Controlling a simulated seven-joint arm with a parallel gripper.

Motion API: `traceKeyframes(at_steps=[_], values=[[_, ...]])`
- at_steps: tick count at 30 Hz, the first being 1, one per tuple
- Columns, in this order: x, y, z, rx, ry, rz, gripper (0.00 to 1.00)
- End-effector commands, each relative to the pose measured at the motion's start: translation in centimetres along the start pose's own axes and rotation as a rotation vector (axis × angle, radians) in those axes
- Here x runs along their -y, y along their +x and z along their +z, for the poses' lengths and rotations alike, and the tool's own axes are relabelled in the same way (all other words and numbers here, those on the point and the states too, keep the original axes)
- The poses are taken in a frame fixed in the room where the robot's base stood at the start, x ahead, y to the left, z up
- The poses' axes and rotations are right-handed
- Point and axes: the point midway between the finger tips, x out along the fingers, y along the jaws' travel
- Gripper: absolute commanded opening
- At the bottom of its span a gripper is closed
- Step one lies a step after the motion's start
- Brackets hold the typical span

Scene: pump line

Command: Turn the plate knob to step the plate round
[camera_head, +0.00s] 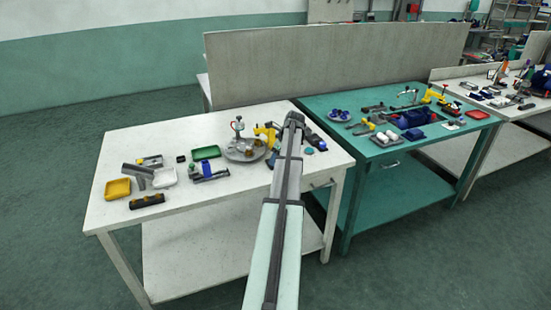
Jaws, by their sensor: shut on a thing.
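The round grey plate (239,154) lies near the middle of the white table, with brown and light pieces on it. My arm (287,185) reaches up from the bottom of the picture and crosses the table just right of the plate. Its dark end (294,119) stands over the table's right part. My gripper's fingers do not show; the arm covers that area. I cannot make out the plate knob, which is either hidden by the arm or too small to tell.
The white table (185,205) has free room at the front. A green table (355,158) adjoins on the right.

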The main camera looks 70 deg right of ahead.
Motion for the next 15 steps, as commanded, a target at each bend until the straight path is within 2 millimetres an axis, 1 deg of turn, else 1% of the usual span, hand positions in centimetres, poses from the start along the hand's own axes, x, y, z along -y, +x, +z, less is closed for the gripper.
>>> traceKeyframes(at_steps=[8,15], values=[[0.22,-0.01,0.04,0.001,-0.095,0.040,0.07],[0.43,0.00,0.10,0.001,-0.276,0.116,0.07]])
